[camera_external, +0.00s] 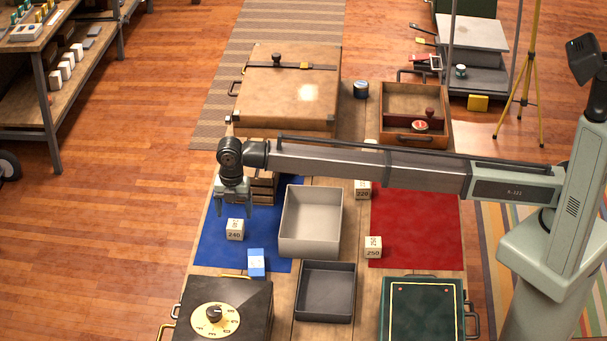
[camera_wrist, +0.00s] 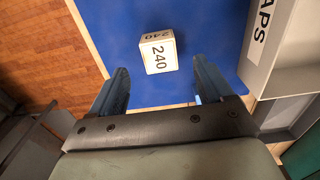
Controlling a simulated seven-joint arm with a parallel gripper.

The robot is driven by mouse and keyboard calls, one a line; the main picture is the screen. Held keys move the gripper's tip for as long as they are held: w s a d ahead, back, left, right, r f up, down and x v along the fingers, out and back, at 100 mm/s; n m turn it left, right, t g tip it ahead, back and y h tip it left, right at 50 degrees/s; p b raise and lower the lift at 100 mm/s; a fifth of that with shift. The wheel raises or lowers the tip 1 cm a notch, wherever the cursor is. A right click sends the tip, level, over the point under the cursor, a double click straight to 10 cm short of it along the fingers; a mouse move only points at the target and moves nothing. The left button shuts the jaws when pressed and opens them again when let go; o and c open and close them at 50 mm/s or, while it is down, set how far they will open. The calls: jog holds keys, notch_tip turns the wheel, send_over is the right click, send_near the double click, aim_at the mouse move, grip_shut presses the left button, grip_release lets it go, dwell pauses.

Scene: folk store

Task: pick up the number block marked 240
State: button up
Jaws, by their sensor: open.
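The number block marked 240 (camera_external: 235,230) is a small cream cube with dark digits. It rests on the blue mat (camera_external: 214,252), left of the light grey bin (camera_external: 311,257). In the wrist view the block (camera_wrist: 159,52) lies beyond the fingertips, roughly centred between them, with 240 readable on two faces. My gripper (camera_external: 234,203) is above the mat, a little behind the block and higher than it, fingers pointing down. Its two fingers (camera_wrist: 160,82) are spread apart with nothing between them.
Blocks marked 220 (camera_external: 363,189) and 250 (camera_external: 373,248) stand right of the bin. A blue-and-white block (camera_external: 256,263) lies in front of block 240. A dark tray (camera_external: 325,292) and a dial box (camera_external: 222,311) are nearer the front. The wooden case (camera_external: 288,88) is behind.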

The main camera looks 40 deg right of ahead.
aim_at(235, 224)
jog(key=shift+f, duration=3.5)
jog(key=shift+c, duration=0.5)
jog(key=c, duration=0.9)
jog(key=shift+c, duration=0.2)
